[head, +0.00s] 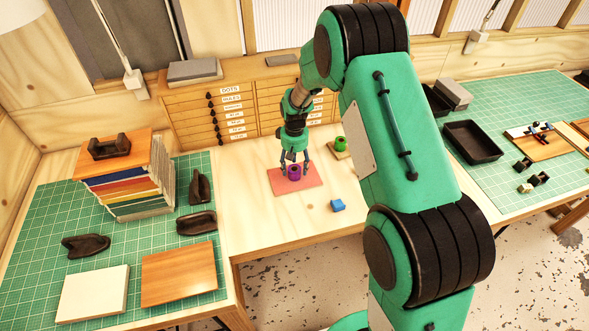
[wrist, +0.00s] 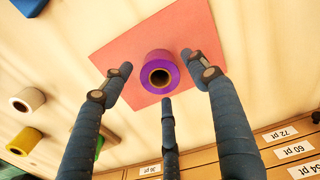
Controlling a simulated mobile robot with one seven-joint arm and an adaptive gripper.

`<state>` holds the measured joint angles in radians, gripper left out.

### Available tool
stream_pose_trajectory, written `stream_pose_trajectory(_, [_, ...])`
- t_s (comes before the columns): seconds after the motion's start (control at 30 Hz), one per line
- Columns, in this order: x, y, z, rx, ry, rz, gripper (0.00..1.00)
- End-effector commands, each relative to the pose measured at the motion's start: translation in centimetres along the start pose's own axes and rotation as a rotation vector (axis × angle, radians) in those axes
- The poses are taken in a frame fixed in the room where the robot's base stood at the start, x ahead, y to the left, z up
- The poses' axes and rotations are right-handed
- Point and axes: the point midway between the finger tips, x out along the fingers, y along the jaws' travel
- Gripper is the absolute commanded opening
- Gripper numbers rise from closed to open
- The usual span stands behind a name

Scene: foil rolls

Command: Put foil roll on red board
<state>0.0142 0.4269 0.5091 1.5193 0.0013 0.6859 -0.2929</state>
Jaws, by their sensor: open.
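A purple foil roll (head: 294,174) stands upright on the red board (head: 314,183), at about its middle. In the wrist view the roll (wrist: 160,65) shows its dark hollow core, with the red board (wrist: 130,50) beneath it. My gripper (head: 295,165) is directly above the board, its fingers pointing down around the roll. In the wrist view my gripper (wrist: 157,88) is open, with its fingertips spread and gaps showing between them and the roll. I cannot tell how high the fingertips are above the board.
A green roll (head: 341,143) stands behind and right of the board, and a blue object (head: 337,205) lies front right. White (wrist: 27,100) and yellow (wrist: 25,141) rolls show in the wrist view. A drawer cabinet (head: 195,104) stands close behind. Bare table lies left of the board.

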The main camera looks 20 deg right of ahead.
Motion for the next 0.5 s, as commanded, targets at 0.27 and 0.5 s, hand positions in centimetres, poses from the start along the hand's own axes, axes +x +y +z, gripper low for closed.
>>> stream_pose_trajectory(0.27, [-4.5,0.0,-0.1,0.0,0.002,0.001,0.59])
stream_pose_trajectory(0.5, [-8.1,0.0,0.0,0.0,0.001,0.0,0.59])
